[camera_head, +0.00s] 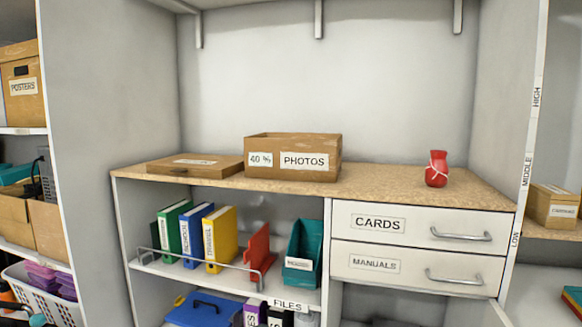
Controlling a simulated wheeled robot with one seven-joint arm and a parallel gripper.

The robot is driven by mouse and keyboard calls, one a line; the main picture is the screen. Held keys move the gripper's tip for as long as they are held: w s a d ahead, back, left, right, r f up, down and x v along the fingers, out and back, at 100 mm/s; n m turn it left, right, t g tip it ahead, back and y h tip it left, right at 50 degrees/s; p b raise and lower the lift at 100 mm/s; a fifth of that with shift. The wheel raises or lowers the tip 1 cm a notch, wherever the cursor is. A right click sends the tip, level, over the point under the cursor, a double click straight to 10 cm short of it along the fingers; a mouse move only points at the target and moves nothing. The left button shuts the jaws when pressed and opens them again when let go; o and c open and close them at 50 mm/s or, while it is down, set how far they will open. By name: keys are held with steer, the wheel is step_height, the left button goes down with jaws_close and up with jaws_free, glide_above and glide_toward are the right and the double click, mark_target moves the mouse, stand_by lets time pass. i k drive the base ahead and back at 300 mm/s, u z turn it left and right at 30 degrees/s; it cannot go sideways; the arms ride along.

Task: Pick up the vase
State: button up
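My gripper does not show in the head view.
An open cardboard box labelled PHOTOS (310,160) stands left of the vase, with a flat cardboard box (195,165) farther left. A white side panel (510,110) bounds the right. Drawers (420,225) with handles lie below. The counter around the vase is clear.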

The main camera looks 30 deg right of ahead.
mark_target(436, 172)
steer(key=u, duration=0.55)
steer(key=i, duration=1.35)
steer(key=z, duration=3.45)
